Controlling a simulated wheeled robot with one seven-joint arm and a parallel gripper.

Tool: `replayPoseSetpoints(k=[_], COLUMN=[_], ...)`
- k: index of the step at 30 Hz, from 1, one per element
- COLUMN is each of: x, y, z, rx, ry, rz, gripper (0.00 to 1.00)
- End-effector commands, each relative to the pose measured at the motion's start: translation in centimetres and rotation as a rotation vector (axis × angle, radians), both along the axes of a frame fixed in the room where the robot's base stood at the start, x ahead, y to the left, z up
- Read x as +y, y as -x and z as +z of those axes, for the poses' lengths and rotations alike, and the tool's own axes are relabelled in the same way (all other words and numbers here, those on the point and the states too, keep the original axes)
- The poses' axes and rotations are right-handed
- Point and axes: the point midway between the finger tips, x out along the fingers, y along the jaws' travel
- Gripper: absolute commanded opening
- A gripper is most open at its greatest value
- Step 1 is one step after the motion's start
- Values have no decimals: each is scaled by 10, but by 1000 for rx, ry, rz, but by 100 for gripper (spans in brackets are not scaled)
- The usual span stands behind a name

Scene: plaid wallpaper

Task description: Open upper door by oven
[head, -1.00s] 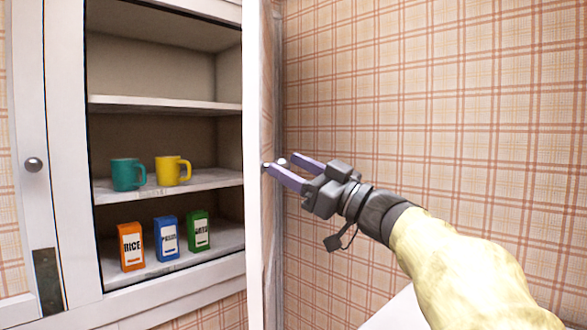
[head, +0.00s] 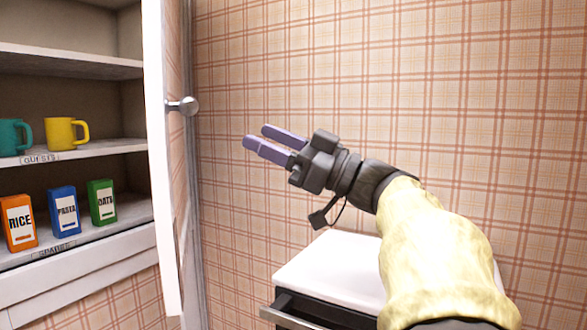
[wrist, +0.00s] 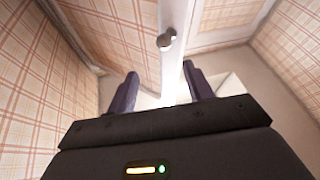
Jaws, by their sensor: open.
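The upper cupboard door (head: 160,150) stands swung wide open, seen nearly edge-on in the head view. Its round metal knob (head: 184,106) sticks out to the right. The door (wrist: 175,45) and knob (wrist: 165,41) also show in the wrist view, ahead of the fingers. My gripper (head: 257,141) is open and empty, to the right of the knob and apart from it. Its two purple fingers (wrist: 157,88) point toward the door side. The oven is probably the white-topped unit (head: 335,268) with a dark front, below my arm.
The open cupboard's shelves hold a teal mug (head: 12,137), a yellow mug (head: 62,134), and rice (head: 19,222), pasta (head: 63,212) and oats (head: 102,203) boxes. A plaid wall (head: 430,80) lies behind my arm. Clear space separates the gripper from the door.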

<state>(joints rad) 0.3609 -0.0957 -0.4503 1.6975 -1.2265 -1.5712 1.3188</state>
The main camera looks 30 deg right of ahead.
Motion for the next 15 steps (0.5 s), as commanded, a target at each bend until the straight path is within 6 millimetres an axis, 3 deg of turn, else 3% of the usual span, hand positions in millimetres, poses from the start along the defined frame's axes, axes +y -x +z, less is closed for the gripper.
replayPoseSetpoints(k=[6,15], x=[-21,-24], y=[23,28], z=[-14,-14], rx=[0,0], ry=[-1,0], rz=[-2,0], gripper=[51,51])
